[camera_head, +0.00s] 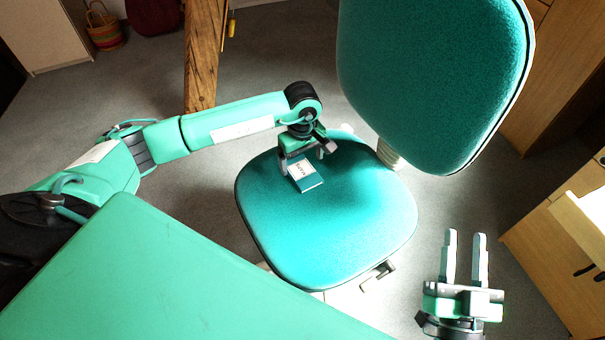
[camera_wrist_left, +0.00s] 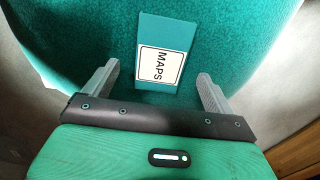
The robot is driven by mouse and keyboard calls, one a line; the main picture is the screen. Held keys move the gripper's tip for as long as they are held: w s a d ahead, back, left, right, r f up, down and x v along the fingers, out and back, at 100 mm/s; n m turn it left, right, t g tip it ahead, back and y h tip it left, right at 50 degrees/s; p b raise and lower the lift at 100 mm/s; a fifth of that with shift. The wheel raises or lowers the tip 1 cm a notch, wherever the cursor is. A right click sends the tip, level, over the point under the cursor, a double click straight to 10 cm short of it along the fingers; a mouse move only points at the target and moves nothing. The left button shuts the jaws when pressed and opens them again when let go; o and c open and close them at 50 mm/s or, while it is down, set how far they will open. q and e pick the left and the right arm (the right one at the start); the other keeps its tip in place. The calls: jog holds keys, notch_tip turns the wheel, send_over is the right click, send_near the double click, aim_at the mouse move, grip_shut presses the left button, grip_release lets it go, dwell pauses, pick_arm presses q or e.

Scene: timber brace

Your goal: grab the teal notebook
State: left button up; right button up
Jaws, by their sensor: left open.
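The teal notebook (camera_head: 313,184) lies flat on the teal chair seat (camera_head: 350,235). In the left wrist view the notebook (camera_wrist_left: 158,27) has a white label reading MAPS. My left gripper (camera_head: 303,162) is over the notebook's far end, pointing down at the seat. In the left wrist view the open fingers (camera_wrist_left: 158,72) stand on either side of the notebook, with a gap on each side. Nothing is held between them. My right gripper (camera_head: 465,236) is to the right of the seat, fingers apart and empty.
The teal chair backrest (camera_head: 430,80) rises behind the seat to the right. A wooden beam (camera_head: 201,60) stands behind my left arm. Wooden cabinets (camera_head: 560,240) are on the right. A striped basket (camera_head: 105,32) sits on the floor at the back left. The front of the seat is clear.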

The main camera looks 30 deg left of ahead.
aim_at(302, 171)
pick_arm(q)
jog(key=shift+s+d+f+b, duration=0.1)
jog(key=shift+f+b, duration=0.25)
jog(key=shift+f, duration=1.5)
pick_arm(e)
jog(key=r+t, duration=0.1)
jog(key=d+r+t, duration=0.1)
jog(key=r, duration=0.1)
jog(key=shift+s+r, duration=0.15)
jog(key=shift+r, duration=0.15)
pick_arm(q)
jog(key=shift+c, duration=0.4)
jog(key=c, duration=1)
